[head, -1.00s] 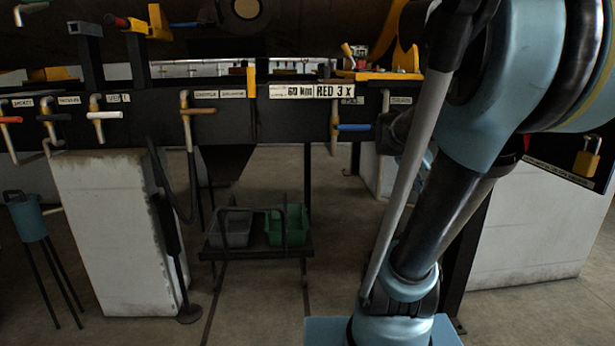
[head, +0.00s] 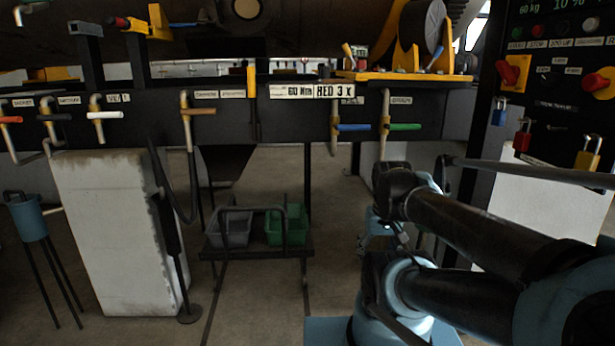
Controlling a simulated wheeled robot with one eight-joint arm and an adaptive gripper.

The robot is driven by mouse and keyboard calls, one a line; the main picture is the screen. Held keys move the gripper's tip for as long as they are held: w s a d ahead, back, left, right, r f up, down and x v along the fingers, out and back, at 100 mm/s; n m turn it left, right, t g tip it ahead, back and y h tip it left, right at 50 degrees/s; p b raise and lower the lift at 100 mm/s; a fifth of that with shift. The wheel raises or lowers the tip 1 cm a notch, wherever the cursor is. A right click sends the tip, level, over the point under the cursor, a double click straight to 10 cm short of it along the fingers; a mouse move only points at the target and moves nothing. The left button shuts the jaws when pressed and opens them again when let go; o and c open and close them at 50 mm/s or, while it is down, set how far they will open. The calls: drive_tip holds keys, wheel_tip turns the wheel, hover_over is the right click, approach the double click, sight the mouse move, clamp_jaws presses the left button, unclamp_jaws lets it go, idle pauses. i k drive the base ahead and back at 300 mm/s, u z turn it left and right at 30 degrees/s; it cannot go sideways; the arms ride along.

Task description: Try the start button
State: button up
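The control panel (head: 560,75) is dark and stands at the right edge of the head view. A green button (head: 517,32) sits at the left of its top row, above a small label that is hard to read and seems to say START. A red button (head: 539,31) is just right of it. My arm lies folded at the lower right, well below the panel, and its wrist end (head: 395,190) is left of the panel. The gripper fingers cannot be made out there. Nothing of mine touches the buttons.
Red rotary switches (head: 510,72) and padlocks (head: 589,153) are on the panel. A pipe rack with coloured valve handles (head: 352,127) runs across the middle. A low cart with a green bin (head: 287,226) stands below. A concrete block (head: 115,230) is at left.

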sight(516, 32)
drive_tip(key=z, duration=1.45)
